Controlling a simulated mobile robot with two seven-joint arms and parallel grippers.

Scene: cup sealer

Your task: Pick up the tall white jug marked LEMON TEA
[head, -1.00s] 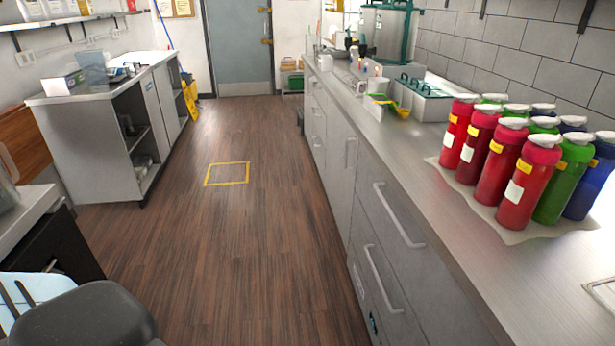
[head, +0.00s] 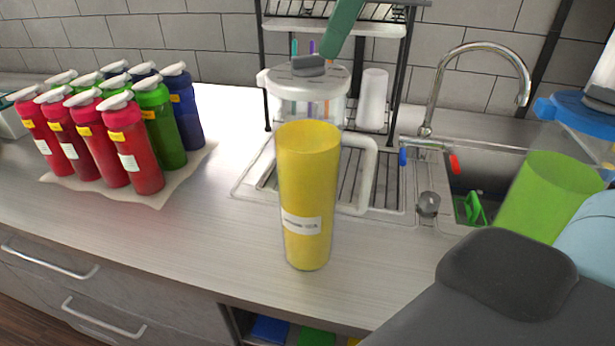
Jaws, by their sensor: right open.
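The tall jug (head: 308,185) stands upright on the steel counter in the middle of the head view. It has a yellow body, a white lid with a grey cap, and a white handle on its right side. A small white label on its front is too blurred to read surely. Nothing holds it. My right gripper (head: 510,275) is at the lower right, dark grey, near the camera and apart from the jug; it is open, but its fingertips are not clearly shown. My left gripper is not in view.
Several red, green and blue bottles (head: 128,140) stand on a mat at left. A green jug with a blue lid (head: 545,195) is at right, partly hidden by my arm. Behind are a drying rack (head: 335,30), a sink and a tap (head: 432,95). Counter left of the jug is clear.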

